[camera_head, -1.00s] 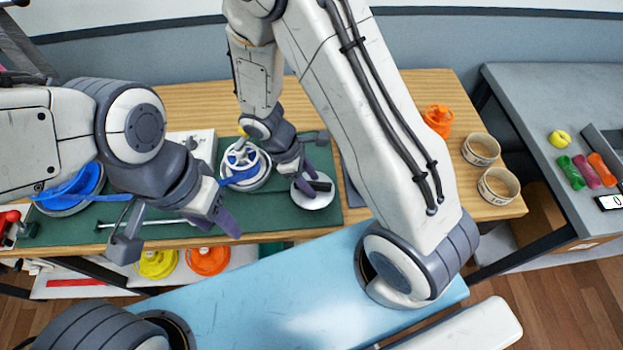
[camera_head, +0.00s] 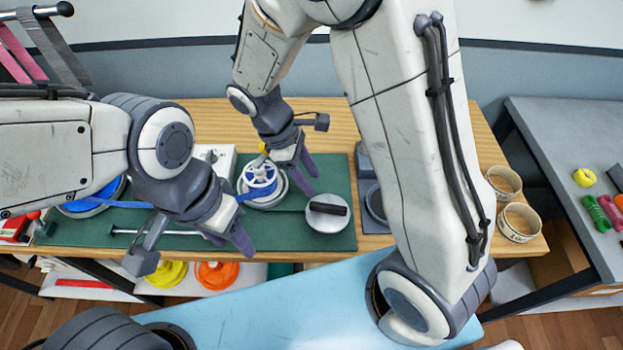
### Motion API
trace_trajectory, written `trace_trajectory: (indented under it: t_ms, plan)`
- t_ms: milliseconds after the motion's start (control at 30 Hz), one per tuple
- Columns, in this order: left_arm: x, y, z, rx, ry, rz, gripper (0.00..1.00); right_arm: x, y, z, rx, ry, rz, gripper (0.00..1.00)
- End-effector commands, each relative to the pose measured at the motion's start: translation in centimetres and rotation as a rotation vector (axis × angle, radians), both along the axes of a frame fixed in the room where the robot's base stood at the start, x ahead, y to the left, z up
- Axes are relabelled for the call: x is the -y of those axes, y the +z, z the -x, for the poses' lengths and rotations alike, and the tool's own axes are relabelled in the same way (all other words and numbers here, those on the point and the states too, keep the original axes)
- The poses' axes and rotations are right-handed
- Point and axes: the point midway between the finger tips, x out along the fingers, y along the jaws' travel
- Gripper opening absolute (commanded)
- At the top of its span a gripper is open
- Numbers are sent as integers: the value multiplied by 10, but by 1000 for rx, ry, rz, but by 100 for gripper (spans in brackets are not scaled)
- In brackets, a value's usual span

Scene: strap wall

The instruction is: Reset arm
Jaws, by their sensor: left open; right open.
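My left gripper (camera_head: 188,252) comes in from the left and hangs over the front edge of the wooden table. It is open, with its fingers spread wide and nothing between them. My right gripper (camera_head: 285,170) reaches down from the top of the view, over the green mat. It is open, with no object seen between its fingers. Below it a white spool (camera_head: 259,176) wound with blue strap stands on a round metal base. My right forearm crosses the view and hides part of the table on the right.
On the green mat (camera_head: 285,232) are a round metal disc (camera_head: 327,222) with a black handle and a thin rod (camera_head: 160,232). Two cream strap rolls (camera_head: 520,221) stand at the right end of the table. Yellow (camera_head: 166,274) and orange (camera_head: 216,273) spools lie on the shelf below.

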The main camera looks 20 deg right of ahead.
Motion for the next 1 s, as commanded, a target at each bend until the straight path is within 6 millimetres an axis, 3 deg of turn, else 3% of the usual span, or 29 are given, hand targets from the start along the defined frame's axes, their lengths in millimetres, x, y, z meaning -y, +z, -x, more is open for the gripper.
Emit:
trace_trajectory:
  t_ms: [333, 467, 567, 733, 900, 1000]
  plan:
    - [0, 0, 0, 0, 0, 0, 50, 0, 0, 0, 2, -1, 0, 50]
    - [0, 0, 0, 0, 0, 0, 50, -8, 12, 9, 31, -27, -22, 50]
    - [0, 0, 0, 0, 0, 0, 50, -22, 33, 28, 87, -91, -73, 50]
    - [0, 0, 0, 0, 0, 0, 50, -47, 70, 78, 185, -249, -205, 50]
    - [0, 0, 0, 0, 0, 0, 50, -60, 89, 122, 229, -386, -324, 50]
    - [0, 0, 0, 0, 0, 0, 50, -63, 94, 137, 237, -435, -366, 50]
